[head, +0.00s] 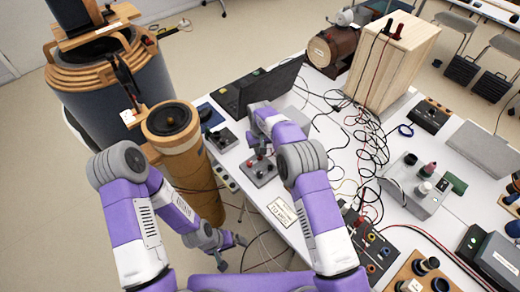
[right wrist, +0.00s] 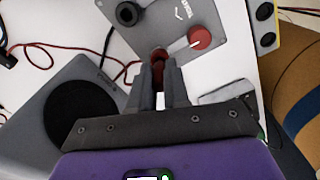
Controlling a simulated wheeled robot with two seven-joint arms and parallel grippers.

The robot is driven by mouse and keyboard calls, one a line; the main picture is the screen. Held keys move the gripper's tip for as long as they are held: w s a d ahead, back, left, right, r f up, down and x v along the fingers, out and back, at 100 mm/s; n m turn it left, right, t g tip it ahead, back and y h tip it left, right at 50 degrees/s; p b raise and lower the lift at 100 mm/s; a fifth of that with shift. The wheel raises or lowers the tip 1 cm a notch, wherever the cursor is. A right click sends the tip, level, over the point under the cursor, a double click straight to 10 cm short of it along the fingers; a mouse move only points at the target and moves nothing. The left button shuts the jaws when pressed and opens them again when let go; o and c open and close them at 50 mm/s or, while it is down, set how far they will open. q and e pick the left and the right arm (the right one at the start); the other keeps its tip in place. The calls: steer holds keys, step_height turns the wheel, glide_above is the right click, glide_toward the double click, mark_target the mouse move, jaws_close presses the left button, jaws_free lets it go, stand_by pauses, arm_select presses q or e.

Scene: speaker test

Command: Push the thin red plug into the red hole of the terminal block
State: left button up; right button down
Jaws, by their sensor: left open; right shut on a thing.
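My right gripper (right wrist: 158,68) is shut on a small red piece (right wrist: 159,56), apparently the thin red plug, with a red lead running off to the left. It is over a grey panel (right wrist: 172,22) with a black knob (right wrist: 127,13) and a red knob (right wrist: 200,40). The panel also shows in the head view (head: 262,180). Whether this panel is the terminal block I cannot tell. The plug's tip and any red hole beneath it are hidden by the fingers. My left gripper (head: 232,252) is open and empty beside the table's near edge.
A grey box with a round black disc (right wrist: 80,112) lies left of the right gripper. A laptop (head: 262,88), tangled cables (head: 365,135), a wooden box (head: 392,62) and a black box with coloured sockets (head: 372,250) are on the white table. A wooden column (head: 190,165) stands at left.

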steer(key=shift+f+b, duration=0.35)
steer(key=shift+f, duration=0.2)
steer(key=c, duration=1)
jaws_free()
steer(key=shift+r+p, duration=2.1)
steer(key=shift+r, duration=1.7)
